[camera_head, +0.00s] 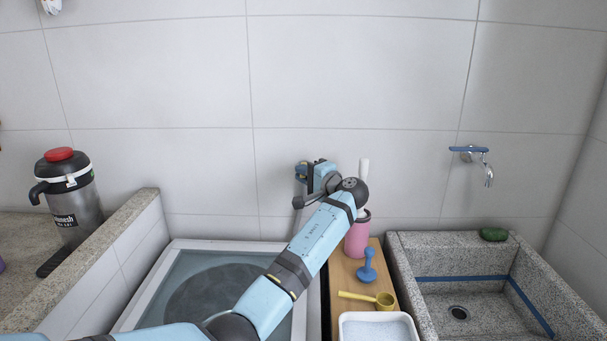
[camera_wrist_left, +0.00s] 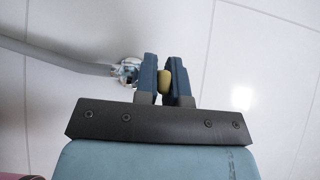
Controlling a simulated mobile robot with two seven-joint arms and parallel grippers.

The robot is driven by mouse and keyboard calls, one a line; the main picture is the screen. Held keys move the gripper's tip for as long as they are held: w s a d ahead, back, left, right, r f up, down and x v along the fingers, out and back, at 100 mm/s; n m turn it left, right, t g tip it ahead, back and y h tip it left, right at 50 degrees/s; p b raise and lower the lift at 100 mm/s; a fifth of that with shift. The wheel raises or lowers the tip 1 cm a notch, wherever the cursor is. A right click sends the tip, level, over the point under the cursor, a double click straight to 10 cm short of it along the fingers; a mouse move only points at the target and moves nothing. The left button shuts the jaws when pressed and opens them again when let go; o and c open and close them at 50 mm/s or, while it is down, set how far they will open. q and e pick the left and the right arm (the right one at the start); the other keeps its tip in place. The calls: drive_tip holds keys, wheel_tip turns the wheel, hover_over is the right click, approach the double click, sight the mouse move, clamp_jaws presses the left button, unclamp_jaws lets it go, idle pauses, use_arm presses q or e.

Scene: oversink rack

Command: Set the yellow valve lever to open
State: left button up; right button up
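The yellow valve lever (camera_wrist_left: 164,80) shows as a small yellow end between the two fingers of my left gripper (camera_wrist_left: 166,78) in the left wrist view. The fingers stand close on both sides of it; whether they press on it is not clear. The metal valve body (camera_wrist_left: 128,72) is on the tiled wall just left of the fingers, with a grey hose (camera_wrist_left: 60,54) running left from it. In the head view my left gripper (camera_head: 314,174) is near the wall and the lever is hidden behind it. My right gripper is not in view.
Below my left arm are a water-filled basin (camera_head: 168,268) and a wooden board (camera_head: 340,280) with a pink bottle (camera_head: 356,240), blue plunger-like item (camera_head: 367,267), yellow scoop (camera_head: 384,300) and white tray (camera_head: 345,322). A stone sink (camera_head: 412,300) and blue-handled tap (camera_head: 487,170) are at right.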

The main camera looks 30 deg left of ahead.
use_arm(q)
drive_tip(key=o, duration=0.4)
drive_tip(key=v, duration=1.3)
drive_tip(key=shift+d, duration=0.35)
drive_tip(key=shift+s, duration=0.15)
